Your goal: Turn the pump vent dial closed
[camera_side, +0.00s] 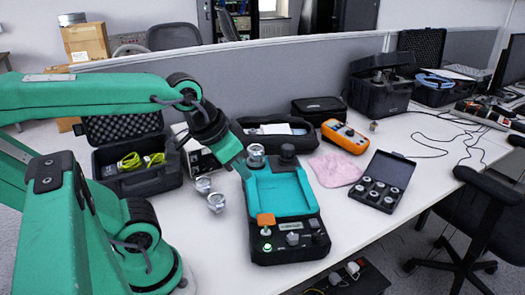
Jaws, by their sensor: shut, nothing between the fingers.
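A teal and black calibration unit (285,195) stands on the white table in the middle of the view. It has a silver cylindrical part (256,156) at its back left corner and a black knob (288,152) at its back right. Its front panel holds a silver knob (292,239), a lit green button (267,247) and an orange tag (265,219). I cannot tell which of these is the pump vent dial. My gripper (243,172) points down at the unit's back left corner, close to the silver part. It is shut and empty; contact cannot be told.
Two loose metal pieces (210,194) lie left of the unit. An open foam-lined case (130,160) is behind them. An orange meter (345,136), a pink cloth (336,168) and a black box of weights (378,184) lie to the right. Clear table lies front right.

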